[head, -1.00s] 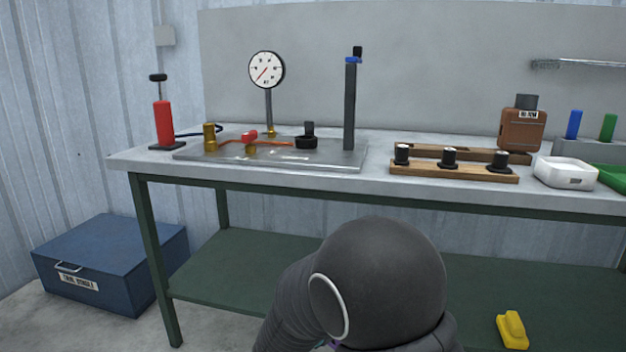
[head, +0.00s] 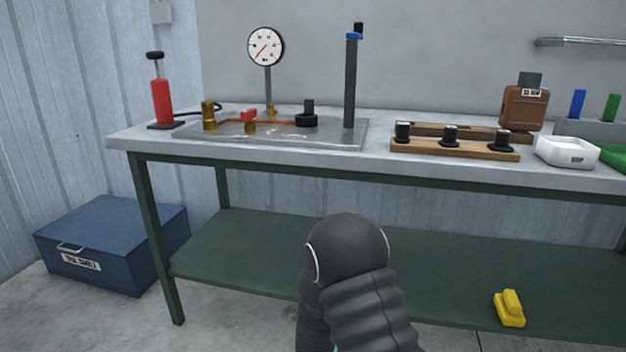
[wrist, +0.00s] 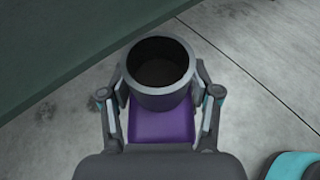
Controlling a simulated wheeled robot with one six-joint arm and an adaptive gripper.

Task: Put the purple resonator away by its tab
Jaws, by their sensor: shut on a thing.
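In the wrist view the purple resonator (wrist: 162,124) has a purple block-like body and a dark grey, open round pipe end facing the camera. My gripper (wrist: 160,84) is shut on it, with one finger on each side. The tab cannot be made out, so I cannot tell whether the fingers hold it there. The resonator is above the concrete floor, beside a dark green edge. In the head view my arm hides the gripper and the resonator.
A grey workbench (head: 375,167) holds a pressure gauge (head: 266,47), a wooden rack (head: 455,150), a brown canister (head: 525,107) and a white bin (head: 567,152). A yellow block (head: 509,308) lies on its green lower shelf (head: 240,255). A blue toolbox (head: 112,240) stands left.

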